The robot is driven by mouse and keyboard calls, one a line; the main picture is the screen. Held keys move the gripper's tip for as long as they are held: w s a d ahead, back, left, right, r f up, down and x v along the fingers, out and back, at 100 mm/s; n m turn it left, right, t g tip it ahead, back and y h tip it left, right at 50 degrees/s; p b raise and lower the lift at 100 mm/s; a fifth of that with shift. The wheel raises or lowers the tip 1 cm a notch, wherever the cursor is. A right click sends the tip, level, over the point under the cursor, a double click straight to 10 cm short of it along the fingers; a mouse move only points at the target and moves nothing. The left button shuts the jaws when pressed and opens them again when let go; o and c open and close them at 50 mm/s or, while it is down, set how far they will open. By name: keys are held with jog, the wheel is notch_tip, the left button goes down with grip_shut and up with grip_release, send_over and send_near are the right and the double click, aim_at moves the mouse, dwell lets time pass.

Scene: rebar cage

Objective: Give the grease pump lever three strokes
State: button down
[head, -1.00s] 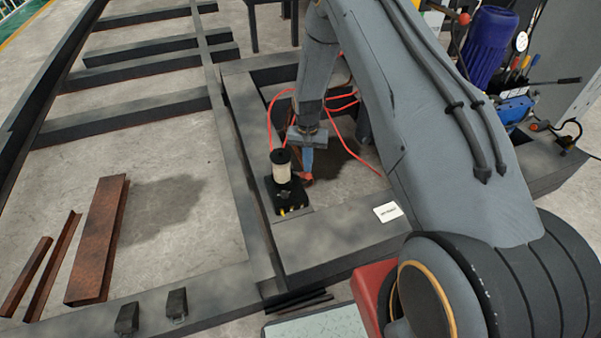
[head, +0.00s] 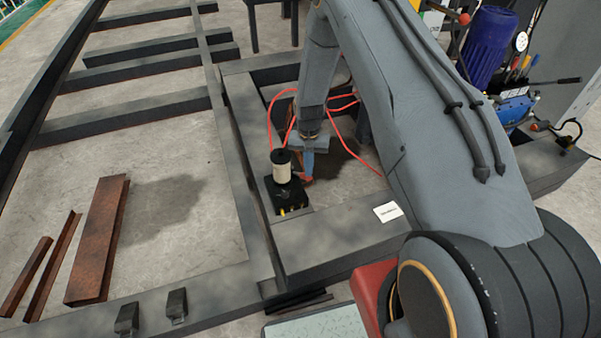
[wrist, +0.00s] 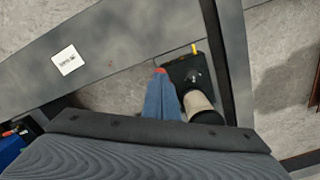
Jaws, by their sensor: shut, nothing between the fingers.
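The grease pump stands on the dark steel frame in the head view, with a black base (head: 287,197) and a pale cylinder (head: 282,173) with a black top. It also shows in the wrist view, base (wrist: 186,74) and cylinder (wrist: 198,103). My gripper (head: 307,174) points down right beside the pump, its blue fingers shut and empty. In the wrist view the closed fingers (wrist: 160,84) lie beside the base. A small red part (wrist: 160,71) shows at the fingertips; I cannot tell whether it belongs to the lever or the fingers. The lever is not clearly visible.
Orange-red hoses (head: 271,122) loop behind the pump. A white label (head: 387,212) lies on the frame beam. Rusty steel pieces (head: 97,240) lie on the floor at left. A blue motor (head: 489,45) and a blue vise-like tool (head: 515,108) stand at right.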

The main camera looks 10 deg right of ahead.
jog(key=shift+s+f, duration=0.4)
jog(key=shift+f, duration=0.05)
jog(key=shift+s+f, duration=0.45)
jog(key=shift+f, duration=0.1)
jog(key=shift+s+d+f, duration=0.1)
jog(key=shift+s+f, duration=0.3)
jog(key=shift+f, duration=0.25)
jog(key=shift+s+f+b, duration=0.35)
jog(key=shift+f+b, duration=0.05)
jog(key=shift+f, duration=0.1)
jog(key=shift+s+f, duration=0.1)
dwell(0.3)
